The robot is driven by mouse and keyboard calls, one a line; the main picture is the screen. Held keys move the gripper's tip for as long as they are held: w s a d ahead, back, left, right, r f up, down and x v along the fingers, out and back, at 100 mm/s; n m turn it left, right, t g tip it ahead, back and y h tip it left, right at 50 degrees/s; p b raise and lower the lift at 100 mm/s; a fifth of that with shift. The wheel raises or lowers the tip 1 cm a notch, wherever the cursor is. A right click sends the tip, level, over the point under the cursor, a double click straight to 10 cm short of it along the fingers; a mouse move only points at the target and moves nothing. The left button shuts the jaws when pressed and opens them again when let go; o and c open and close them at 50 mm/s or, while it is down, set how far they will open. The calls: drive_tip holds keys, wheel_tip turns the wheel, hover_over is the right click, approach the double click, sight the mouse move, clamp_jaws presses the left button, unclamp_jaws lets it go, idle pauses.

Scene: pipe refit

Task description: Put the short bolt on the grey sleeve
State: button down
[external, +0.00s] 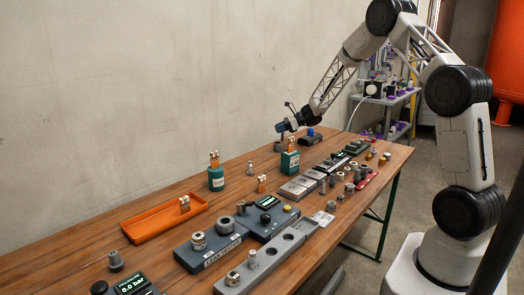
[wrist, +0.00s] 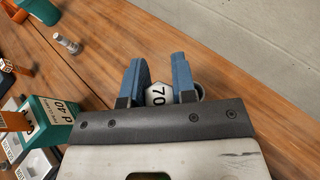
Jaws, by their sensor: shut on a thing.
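My gripper (external: 285,127) is over the far part of the wooden table, fingers pointing down. In the wrist view its two blue fingers (wrist: 158,72) are closed on a piece with a pale hexagonal head marked "70", which looks like the short bolt (wrist: 158,94). Its shank is hidden. A grey round rim, likely the grey sleeve (wrist: 199,92), shows just behind the right finger. In the external view a grey cylindrical part (external: 280,146) stands on the table right below the fingers. I cannot tell whether the bolt touches the sleeve or sits in it.
A green block (wrist: 47,122) marked "d 40" with an orange tag stands close by on the left. A small metal fitting (external: 250,168) stands on the table. A dark block with a blue knob (external: 310,138) is right of my gripper. An orange tray (external: 150,224) lies nearer.

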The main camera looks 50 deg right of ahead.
drive_tip(key=shift+w+d+f, duration=0.1)
drive_tip(key=shift+w+d, duration=0.15)
drive_tip(key=shift+w, duration=0.75)
drive_tip(key=shift+w+d+f, duration=0.1)
drive_tip(key=shift+w+d, duration=0.15)
drive_tip(key=shift+w, duration=0.7)
drive_tip(key=shift+f, duration=1.7)
drive_tip(key=shift+f, duration=0.15)
drive_tip(key=c, duration=0.9)
unclamp_jaws()
drive_tip(key=shift+v, duration=6.05)
drive_tip(key=shift+a+r, duration=0.1)
drive_tip(key=shift+r, duration=0.1)
